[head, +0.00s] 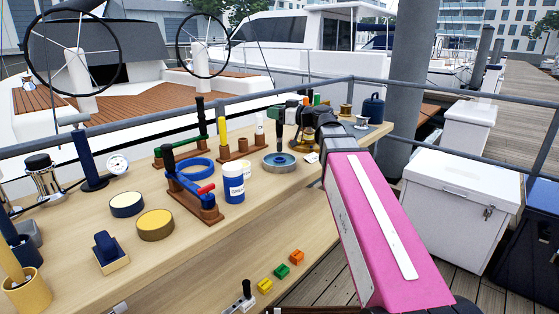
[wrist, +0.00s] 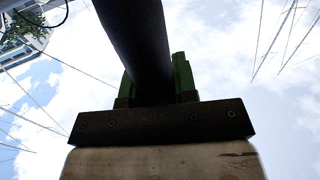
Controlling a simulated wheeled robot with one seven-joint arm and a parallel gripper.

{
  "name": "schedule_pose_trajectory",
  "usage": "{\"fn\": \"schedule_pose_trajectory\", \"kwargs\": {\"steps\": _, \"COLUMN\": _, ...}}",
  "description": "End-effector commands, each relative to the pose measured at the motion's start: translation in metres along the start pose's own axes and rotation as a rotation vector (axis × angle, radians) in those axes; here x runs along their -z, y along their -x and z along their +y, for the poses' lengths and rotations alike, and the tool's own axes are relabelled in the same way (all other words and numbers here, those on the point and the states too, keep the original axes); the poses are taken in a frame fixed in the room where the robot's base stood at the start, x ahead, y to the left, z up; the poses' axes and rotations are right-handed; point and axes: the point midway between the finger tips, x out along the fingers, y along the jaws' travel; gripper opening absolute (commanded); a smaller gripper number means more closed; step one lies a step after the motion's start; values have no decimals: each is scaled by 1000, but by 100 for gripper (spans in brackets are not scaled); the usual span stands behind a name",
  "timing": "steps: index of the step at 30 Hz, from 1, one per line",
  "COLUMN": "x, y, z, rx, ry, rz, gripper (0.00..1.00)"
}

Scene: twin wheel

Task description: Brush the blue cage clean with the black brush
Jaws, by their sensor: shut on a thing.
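My gripper (head: 281,112) is at the far middle of the bench in the head view, its green fingers closed around an upright black handle, which I take for the black brush (head: 279,130). The wrist view shows the thick black shaft (wrist: 138,40) between the green fingers. The brush's lower end is over a round grey dish (head: 279,167) with blue inside, which may be the blue cage (head: 279,158). I cannot tell whether the brush touches it. Another blue ring (head: 195,168) lies to the left, behind a wooden stand.
A wooden rack (head: 238,154) holds a yellow-handled tool (head: 221,130) and a white one. Coloured blocks (head: 281,271) lie on the lower shelf. A grey railing (head: 240,97) runs behind.

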Motion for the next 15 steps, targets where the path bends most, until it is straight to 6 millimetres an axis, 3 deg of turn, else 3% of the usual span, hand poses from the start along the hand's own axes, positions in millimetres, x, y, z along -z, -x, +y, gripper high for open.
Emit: {"fn": "schedule_pose_trajectory", "kwargs": {"steps": 15, "x": 8, "y": 0, "z": 0, "rx": 0, "ry": 1, "rz": 0, "gripper": 0}}
